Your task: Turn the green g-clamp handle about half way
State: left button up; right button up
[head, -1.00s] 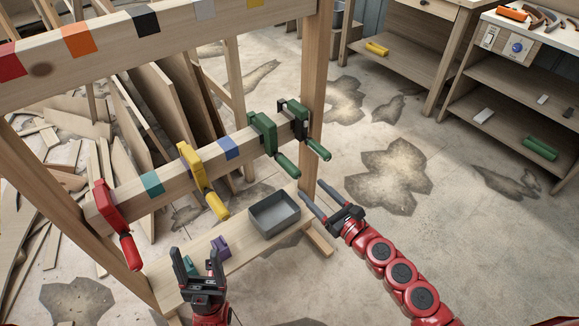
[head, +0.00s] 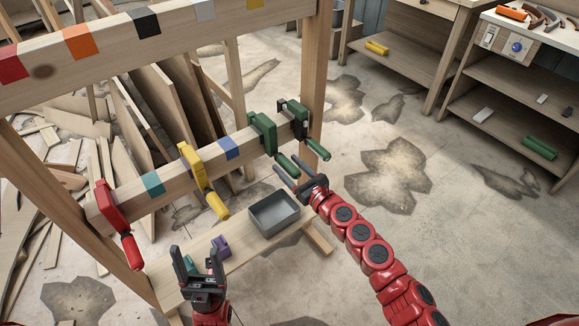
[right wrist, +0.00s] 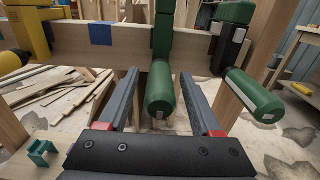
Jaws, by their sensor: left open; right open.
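The green g-clamp (head: 263,133) sits on the lower wooden rail, and its green handle (head: 287,163) points down towards me. In the right wrist view the handle (right wrist: 160,92) lies between the two fingers of my right gripper (right wrist: 160,80), with gaps on both sides. In the head view the right gripper (head: 283,170) is open at that handle. A second clamp (head: 294,115), black and green, is just to the right, with its own green handle (right wrist: 253,96). My left gripper (head: 196,255) is open and empty, low at the left by the bottom board.
A yellow clamp (head: 192,162) and a red clamp (head: 108,208) are further left on the rail (head: 170,178). A grey bin (head: 274,213) and a purple block (head: 220,246) are on the bottom board. A wooden post (head: 313,80) stands right of the clamps. Floor further right is open.

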grip_shut()
jog(key=shift+m, duration=0.3)
jog(key=m, duration=0.3)
jog(key=shift+m+p, duration=0.35)
jog(key=shift+m, duration=0.05)
jog(key=m+p, duration=0.1)
jog(key=m, duration=0.3)
jog(key=shift+p, duration=0.3)
jog(key=m+p, duration=0.1)
jog(key=m, duration=0.3)
jog(key=shift+d+p, duration=0.1)
jog(key=shift+p, duration=0.3)
jog(key=m+p, duration=0.2)
jog(key=m, duration=0.1)
jog(key=shift+f+m+p, duration=0.1)
jog(key=shift+m+p, duration=0.35)
jog(key=shift+m, duration=0.65)
